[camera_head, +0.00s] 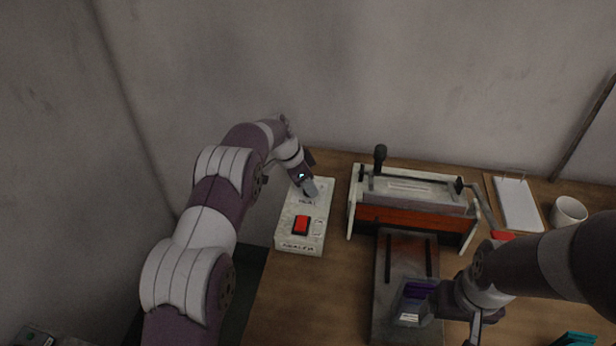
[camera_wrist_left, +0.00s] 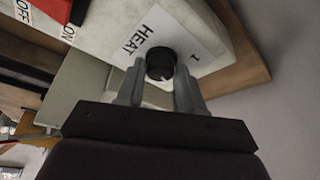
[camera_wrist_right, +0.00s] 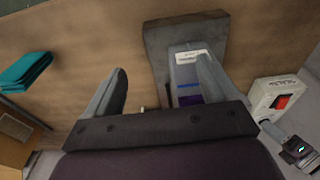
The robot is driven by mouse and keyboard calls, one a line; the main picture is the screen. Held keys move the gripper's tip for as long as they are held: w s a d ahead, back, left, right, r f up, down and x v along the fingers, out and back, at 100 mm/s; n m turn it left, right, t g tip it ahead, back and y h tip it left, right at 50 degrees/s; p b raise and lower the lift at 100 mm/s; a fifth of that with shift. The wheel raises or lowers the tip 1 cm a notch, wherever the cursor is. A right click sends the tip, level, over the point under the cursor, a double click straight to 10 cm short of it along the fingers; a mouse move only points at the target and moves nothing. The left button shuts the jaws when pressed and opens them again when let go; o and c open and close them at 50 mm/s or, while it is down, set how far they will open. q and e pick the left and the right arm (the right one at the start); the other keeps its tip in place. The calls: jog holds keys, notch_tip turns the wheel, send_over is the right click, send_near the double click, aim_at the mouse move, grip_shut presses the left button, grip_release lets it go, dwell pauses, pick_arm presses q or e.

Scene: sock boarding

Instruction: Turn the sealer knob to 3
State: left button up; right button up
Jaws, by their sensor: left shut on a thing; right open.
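The sealer control box (camera_head: 287,238) is a pale box at the back left of the table, with a red switch (camera_head: 301,225) and a HEAT label. In the left wrist view the black heat knob (camera_wrist_left: 160,64) sits on the white label (camera_wrist_left: 190,36), with a "1" printed near it. My left gripper (camera_wrist_left: 158,80) is shut on the knob, one finger on each side. In the head view this gripper (camera_head: 308,188) covers the knob. The knob's pointer setting is too dark to read. My right gripper (camera_wrist_right: 162,85) is open above the table's front part.
The sealer press (camera_head: 415,212) with its black-knobbed lever stands right of the box, with a dark metal plate (camera_head: 386,320) in front. A purple-and-grey pack (camera_wrist_right: 186,75) lies on the plate. A white mug (camera_head: 568,212), clipboard (camera_head: 517,205) and teal cloth (camera_wrist_right: 25,72) are right.

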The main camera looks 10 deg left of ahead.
aim_at(303, 193)
pick_arm(q)
jog(key=shift+r+m+g+p, duration=0.25)
jog(key=shift+m+p, duration=0.5)
jog(key=shift+p, duration=1.65)
jog(key=shift+r+m+g+p, duration=0.1)
jog(key=shift+m+g+p, duration=0.45)
jog(key=shift+p, duration=1.85)
jog(key=shift+f+m+p, duration=0.3)
jog(key=shift+p, duration=0.15)
jog(key=shift+f, duration=0.1)
jog(key=o, duration=1)
jog(key=shift+p+v, duration=0.55)
jog(key=shift+v, duration=1.4)
jog(key=p+v, duration=0.7)
jog(key=v, duration=0.1)
jog(key=shift+s+a+r, duration=0.2)
jog(key=shift+a+r, duration=0.1)
jog(key=shift+a, duration=0.05)
